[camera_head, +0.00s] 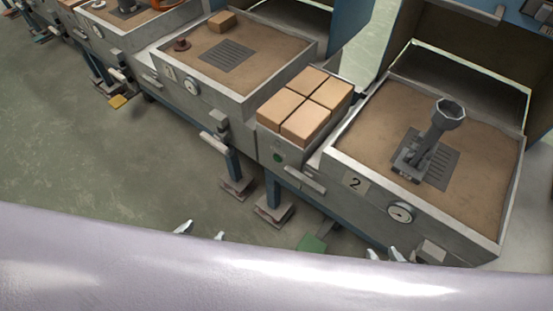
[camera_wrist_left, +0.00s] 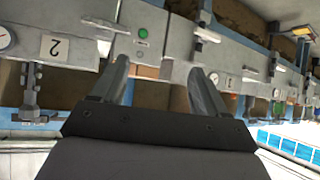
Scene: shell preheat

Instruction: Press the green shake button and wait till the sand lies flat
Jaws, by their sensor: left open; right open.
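My right gripper (camera_head: 384,255) is open and empty below bin 2. The brown sand (camera_head: 380,120) in bin 2 looks level around a dark metal shell on a grate.
Several tan bricks (camera_head: 305,105) lie above the button panel. Handles (camera_head: 305,181) stick out from the fronts. Pedals (camera_head: 274,213) stand below. The floor at left is clear.

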